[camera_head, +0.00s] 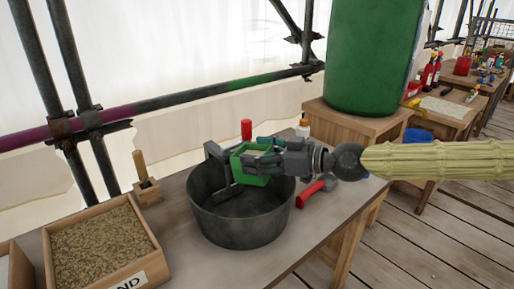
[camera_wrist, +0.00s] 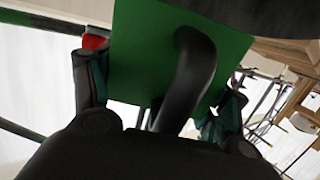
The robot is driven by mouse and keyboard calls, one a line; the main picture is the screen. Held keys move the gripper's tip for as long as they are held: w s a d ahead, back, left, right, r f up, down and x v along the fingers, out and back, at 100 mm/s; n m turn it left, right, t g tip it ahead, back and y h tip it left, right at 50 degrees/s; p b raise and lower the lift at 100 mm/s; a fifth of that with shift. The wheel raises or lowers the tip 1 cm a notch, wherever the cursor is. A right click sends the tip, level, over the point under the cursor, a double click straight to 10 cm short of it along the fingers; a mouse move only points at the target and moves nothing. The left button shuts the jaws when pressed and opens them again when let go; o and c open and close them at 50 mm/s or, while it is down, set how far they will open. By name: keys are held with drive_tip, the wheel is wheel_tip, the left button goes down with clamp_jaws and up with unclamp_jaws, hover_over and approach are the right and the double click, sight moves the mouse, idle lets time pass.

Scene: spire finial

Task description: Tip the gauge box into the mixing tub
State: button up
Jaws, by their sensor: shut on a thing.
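The gauge box is a small green box (camera_head: 248,172) in the head view, held above the dark round mixing tub (camera_head: 240,223). My gripper (camera_head: 262,163) comes from the right and is shut on the box. In the wrist view the green box face (camera_wrist: 145,50) with a black curved handle (camera_wrist: 190,80) lies between my fingers. The box looks about level, with some pale content just visible inside. The tub's visible inside looks dark and empty; its back part is hidden by the box and gripper.
A wooden sand tray (camera_head: 100,247) stands left of the tub, with a wooden-handled tool (camera_head: 147,178) behind it. A red-handled tool (camera_head: 312,192) lies right of the tub. A red bottle (camera_head: 246,129) stands behind. A green barrel (camera_head: 373,55) stands at the back right.

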sight(245, 151)
drive_tip(key=shift+f+g+h+p, duration=0.7)
drive_tip(key=shift+h+p, duration=0.6)
drive_tip(key=shift+p, duration=2.95)
drive_tip(key=g+h+p, duration=0.1)
drive_tip(key=h+p, duration=0.1)
drive_tip(key=p, duration=0.2)
drive_tip(key=shift+a, duration=0.15)
drive_tip(key=shift+w+a+f+g+h+p, duration=0.15)
drive_tip(key=shift+g+h+p, duration=0.35)
drive_tip(key=shift+h+p, duration=0.65)
drive_tip(key=shift+w+a+r+g+h+p, duration=0.1)
drive_tip(key=shift+a+r+g+h+p, duration=0.2)
drive_tip(key=shift+h+p, duration=0.45)
drive_tip(key=shift+w+a+r+g+h+p, duration=0.2)
drive_tip(key=shift+g+h+p, duration=0.3)
drive_tip(key=shift+p, duration=0.45)
drive_tip(key=shift+a+r+g+h+p, duration=0.15)
drive_tip(key=shift+r+g+h+p, duration=0.15)
drive_tip(key=shift+h+p, duration=0.45)
drive_tip(key=shift+a+p, duration=0.1)
drive_tip(key=shift+p, duration=0.5)
drive_tip(key=shift+w+a+r+g+h+p, duration=0.1)
drive_tip(key=shift+g+h+p, duration=0.2)
drive_tip(key=shift+h+p, duration=0.35)
drive_tip(key=shift+a+p, duration=0.15)
drive_tip(key=shift+p, duration=0.7)
drive_tip(key=shift+w+a+r+g+h+p, duration=0.15)
drive_tip(key=shift+g+h+p, duration=0.25)
drive_tip(key=shift+h+p, duration=0.3)
